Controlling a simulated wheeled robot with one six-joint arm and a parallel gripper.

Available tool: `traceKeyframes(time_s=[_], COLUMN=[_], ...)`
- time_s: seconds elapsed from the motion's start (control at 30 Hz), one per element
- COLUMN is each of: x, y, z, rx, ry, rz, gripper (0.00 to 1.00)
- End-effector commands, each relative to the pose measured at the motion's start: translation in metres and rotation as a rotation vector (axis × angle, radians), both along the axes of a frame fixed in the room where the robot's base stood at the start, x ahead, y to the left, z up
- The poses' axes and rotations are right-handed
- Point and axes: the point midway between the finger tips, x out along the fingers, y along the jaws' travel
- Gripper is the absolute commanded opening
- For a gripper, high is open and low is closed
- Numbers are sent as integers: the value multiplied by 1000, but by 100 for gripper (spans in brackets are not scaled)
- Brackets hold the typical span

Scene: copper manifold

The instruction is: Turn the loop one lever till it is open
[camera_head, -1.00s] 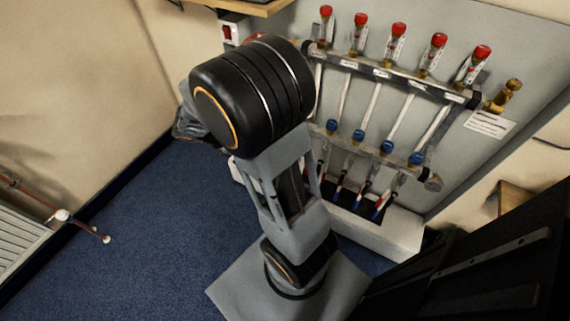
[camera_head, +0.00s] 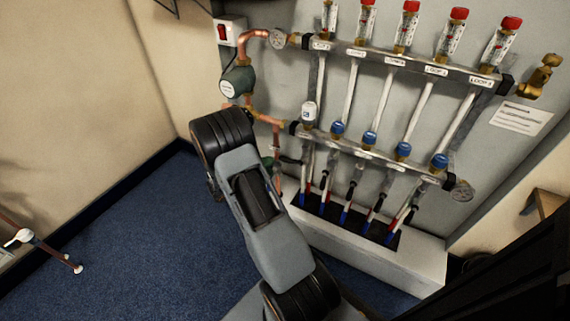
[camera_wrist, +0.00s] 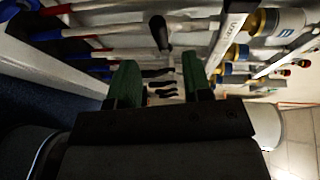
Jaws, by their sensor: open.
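The manifold's upper bar (camera_head: 400,61) carries loop labels, with LOOP 1 at the right end. Small black levers sit on the pipes below the blue caps; the rightmost, in line with LOOP 1, is the loop one lever (camera_head: 413,209). Its exact angle is too small to tell. My gripper (camera_wrist: 161,82) is open, its two green fingers apart with nothing between them. In the head view it is mostly hidden behind my arm, near the manifold's left end. In the wrist view a black lever (camera_wrist: 160,33) stands beyond the fingers; I cannot tell its loop. More black levers show farther off.
The lower bar (camera_head: 375,157) has blue caps and one white cap (camera_head: 309,113). A white box (camera_head: 370,255) sits below the pipes. Blue floor (camera_head: 120,235) at left is free.

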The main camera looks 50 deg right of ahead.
Motion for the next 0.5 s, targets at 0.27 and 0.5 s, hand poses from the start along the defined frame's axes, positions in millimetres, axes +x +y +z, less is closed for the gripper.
traceKeyframes(time_s=[0.27, 0.5], x=[-8, -11], y=[-48, -71], z=[-9, -11], rx=[0, 1], ry=[-3, -2], rz=[-4, -1], gripper=[45, 45])
